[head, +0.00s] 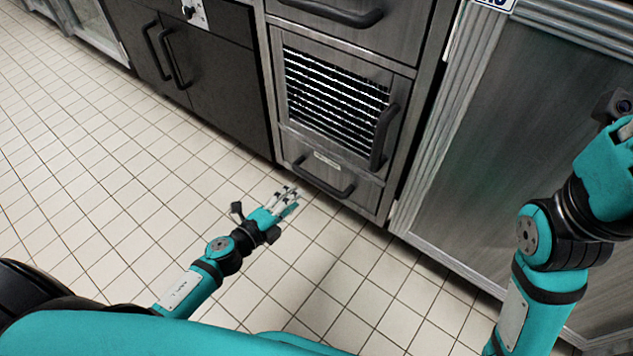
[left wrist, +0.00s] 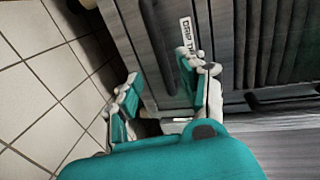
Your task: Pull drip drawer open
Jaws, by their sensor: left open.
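The drip drawer (head: 367,192) is the low metal drawer under the louvred door in the head view. It looks shut, its front flush with the cabinet. It has a dark bar handle (head: 322,182) below a small white label (head: 327,160). My left gripper (head: 285,198) is open and empty, in front of and to the left of the handle. In the left wrist view its spread fingers (left wrist: 160,78) point towards the drawer front, where the label (left wrist: 187,38) and the dark handle bar (left wrist: 155,40) show. I cannot tell whether a finger touches the handle.
A louvred door (head: 333,103) with an upright handle (head: 384,137) sits just above the drawer. Another drawer handle (head: 335,13) is higher up. Dark cabinets (head: 215,75) stand left and a large metal panel (head: 500,150) right. The tiled floor (head: 120,190) in front is clear.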

